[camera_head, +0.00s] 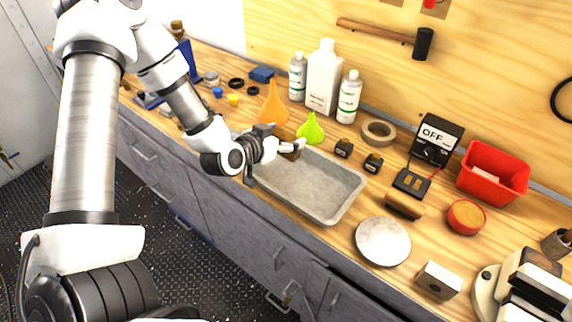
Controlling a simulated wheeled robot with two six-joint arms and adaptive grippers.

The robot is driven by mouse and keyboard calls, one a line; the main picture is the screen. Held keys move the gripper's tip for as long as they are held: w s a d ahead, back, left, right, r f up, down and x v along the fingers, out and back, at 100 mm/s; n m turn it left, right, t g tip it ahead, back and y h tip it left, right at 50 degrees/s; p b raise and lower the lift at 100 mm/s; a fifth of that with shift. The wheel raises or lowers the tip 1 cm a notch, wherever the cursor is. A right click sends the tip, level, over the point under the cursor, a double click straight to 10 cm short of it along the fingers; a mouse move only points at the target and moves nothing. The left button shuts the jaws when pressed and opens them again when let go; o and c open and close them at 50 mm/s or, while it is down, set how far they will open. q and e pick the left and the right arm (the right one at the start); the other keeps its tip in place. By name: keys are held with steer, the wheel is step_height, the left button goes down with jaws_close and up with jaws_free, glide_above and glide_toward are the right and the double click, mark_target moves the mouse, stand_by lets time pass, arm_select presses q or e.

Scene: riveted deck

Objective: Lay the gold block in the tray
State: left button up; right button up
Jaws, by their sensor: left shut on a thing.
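The tray (318,192) is a shallow grey metal pan with a raised rim, lying near the front edge of the wooden workbench. My left gripper (291,149) reaches in from the left over the tray's far left end. It is shut on the gold block (290,156), a small brownish-gold piece partly hidden by the fingers. The block is over the tray's far left part; I cannot tell whether it touches the tray. My right gripper is not in view.
Orange (273,104) and green (311,128) funnels stand behind the tray, with white bottles (323,78) further back. Two small dark blocks (373,163) and a tape roll (379,133) lie to its right. A round pale disc (382,241) is near its right end.

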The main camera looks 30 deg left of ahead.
mark_target(285, 153)
arm_select(q)
steer(key=f, duration=0.1)
steer(key=d+f, duration=0.1)
steer(key=f, duration=0.2)
steer(key=shift+w+d+f, duration=0.2)
steer(key=shift+d+f, duration=0.05)
steer(key=shift+f, duration=0.15)
steer(key=f, duration=0.2)
steer(key=a+f, duration=0.1)
steer(key=shift+s+f, duration=0.15)
steer(key=shift+f, duration=0.25)
steer(key=shift+d, duration=0.3)
steer(key=shift+f, duration=0.15)
steer(key=o, duration=1.4)
steer(key=shift+a, duration=0.1)
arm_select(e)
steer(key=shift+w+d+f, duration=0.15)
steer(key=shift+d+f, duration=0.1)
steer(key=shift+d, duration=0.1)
